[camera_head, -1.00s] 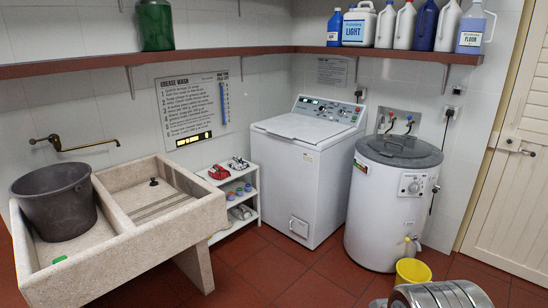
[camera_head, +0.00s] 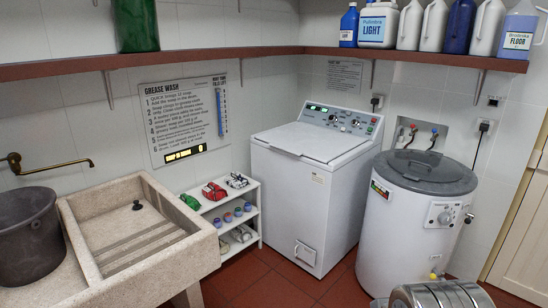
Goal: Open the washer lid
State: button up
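The white washer (camera_head: 307,200) stands in the back corner, with a flat top lid (camera_head: 306,141) that lies shut. Its control panel (camera_head: 344,120) with several knobs and a small green display rises behind the lid. To its right stands a round white tank (camera_head: 407,226) with a grey lid (camera_head: 425,170), also shut. My gripper is not in view.
A stone sink (camera_head: 200,243) with a dark bucket (camera_head: 28,237) stands at left. A low white shelf (camera_head: 256,211) with small items stands beside the washer. A wall shelf (camera_head: 245,53) holds bottles above. Red floor tiles (camera_head: 262,283) are clear before the washer.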

aim_at(324, 146)
jog(key=i, duration=3)
jog(key=u, duration=2.85)
